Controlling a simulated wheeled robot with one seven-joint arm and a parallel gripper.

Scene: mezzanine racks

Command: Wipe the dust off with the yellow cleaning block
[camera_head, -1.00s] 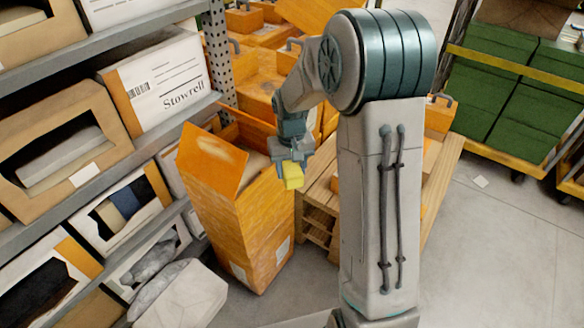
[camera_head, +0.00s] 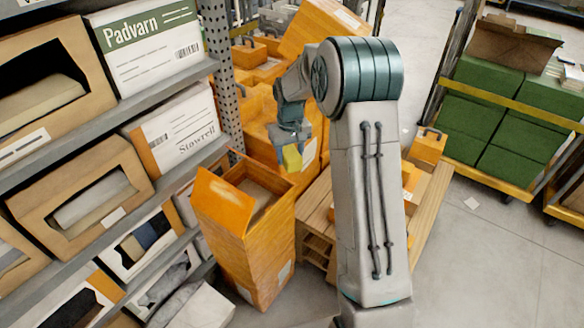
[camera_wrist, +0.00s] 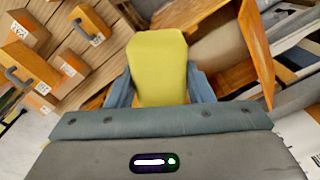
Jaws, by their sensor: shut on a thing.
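The yellow cleaning block (camera_head: 292,158) is in my gripper (camera_head: 291,146), in the air above the right rim of a tall open orange box (camera_head: 262,250). In the wrist view the yellow block (camera_wrist: 158,68) sits between the two blue-grey fingers of my gripper (camera_wrist: 159,88), which are shut on it. The block touches nothing else that I can see. The orange box stands on the floor with one flap raised, and something pale lies inside it. I cannot make out any dust in these views.
Shelves (camera_head: 150,170) with boxes stand close on the left, with a perforated post (camera_head: 216,75). Orange cases stand behind my arm and on a wooden pallet (camera_head: 430,205). A rack with green boxes (camera_head: 490,110) is at the right. Grey floor (camera_head: 490,260) is free at the lower right.

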